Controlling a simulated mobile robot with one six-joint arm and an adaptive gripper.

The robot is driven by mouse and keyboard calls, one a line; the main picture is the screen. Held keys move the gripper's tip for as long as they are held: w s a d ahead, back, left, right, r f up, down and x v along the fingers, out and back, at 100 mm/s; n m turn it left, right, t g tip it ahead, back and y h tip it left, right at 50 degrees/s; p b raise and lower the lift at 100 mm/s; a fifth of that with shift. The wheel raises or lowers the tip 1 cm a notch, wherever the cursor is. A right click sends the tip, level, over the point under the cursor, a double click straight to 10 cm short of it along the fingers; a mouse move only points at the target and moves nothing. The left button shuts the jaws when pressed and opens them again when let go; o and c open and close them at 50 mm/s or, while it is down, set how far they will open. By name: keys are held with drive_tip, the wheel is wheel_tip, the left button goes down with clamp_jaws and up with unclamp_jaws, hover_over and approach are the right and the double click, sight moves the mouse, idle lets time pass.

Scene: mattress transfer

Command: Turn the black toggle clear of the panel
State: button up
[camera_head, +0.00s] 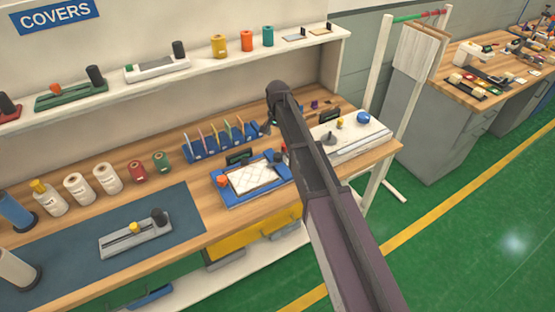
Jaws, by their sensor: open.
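A white quilted panel (252,178) lies in a blue frame (230,202) on the wooden bench. An orange knob (222,181) sits at the frame's left side. A small dark piece (281,158), which may be the black toggle, shows at the frame's right end, close beside my arm. Its turn relative to the panel is too small to tell. My gripper (268,127) is small and dark at the far end of my arm, open, above the bench behind the frame. My arm hides the bench right of the frame.
A white plate device (352,140) with dark, yellow and blue knobs stands right of my arm. A blue rack (222,143) of several upright pieces is behind the frame. Spools (107,178) and a grey toggle fixture (135,238) on a blue mat lie left. A shelf (200,76) runs above.

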sight(278, 156)
drive_tip(key=shift+f+b, duration=5.25)
drive_tip(key=shift+f, duration=0.25)
clamp_jaws()
